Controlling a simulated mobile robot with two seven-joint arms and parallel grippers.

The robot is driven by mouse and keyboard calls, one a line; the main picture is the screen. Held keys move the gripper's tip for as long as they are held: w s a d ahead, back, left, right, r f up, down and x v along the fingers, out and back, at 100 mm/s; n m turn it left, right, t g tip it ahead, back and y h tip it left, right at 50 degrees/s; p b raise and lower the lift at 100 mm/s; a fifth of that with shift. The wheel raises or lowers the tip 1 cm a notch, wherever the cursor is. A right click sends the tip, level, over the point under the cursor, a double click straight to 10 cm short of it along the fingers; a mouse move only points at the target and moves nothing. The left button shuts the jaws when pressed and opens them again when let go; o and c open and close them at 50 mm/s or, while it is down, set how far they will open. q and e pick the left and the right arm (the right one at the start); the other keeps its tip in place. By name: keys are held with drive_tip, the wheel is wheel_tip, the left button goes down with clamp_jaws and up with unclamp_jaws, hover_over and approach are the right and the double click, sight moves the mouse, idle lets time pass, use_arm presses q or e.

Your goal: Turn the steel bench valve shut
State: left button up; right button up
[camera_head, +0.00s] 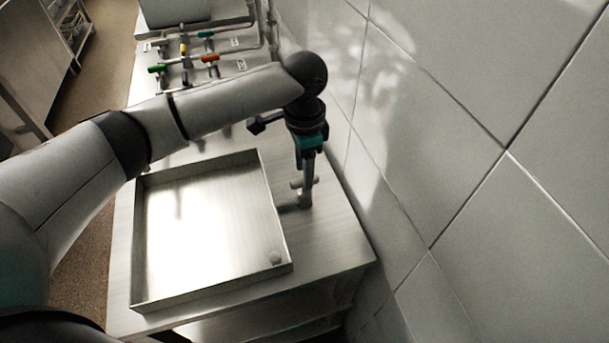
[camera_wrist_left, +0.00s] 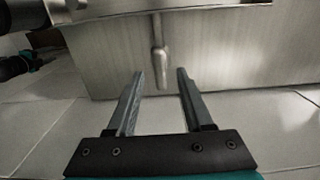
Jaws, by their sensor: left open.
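The steel valve (camera_head: 304,198) stands on the steel bench between the tray and the tiled wall. Its steel lever (camera_wrist_left: 160,62) shows in the left wrist view, pointing toward the wall. My left gripper (camera_head: 307,172) points down over the valve, and its arm reaches across from the left. In the left wrist view my left gripper (camera_wrist_left: 160,75) is open, with the lever's end in the gap between the fingertips as seen from there. I see no contact, and the depth between fingers and lever is hard to tell. The right gripper is not in view.
A shallow steel tray (camera_head: 140,250) lies on the bench (camera_head: 335,240) left of the valve. The tiled wall (camera_head: 480,180) is close on the right. Behind my arm are pipes with coloured handles, including a green one (camera_head: 157,69) and an orange-red one (camera_head: 210,58).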

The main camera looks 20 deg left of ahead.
use_arm(q)
drive_tip(key=shift+f, duration=1.1)
clamp_jaws()
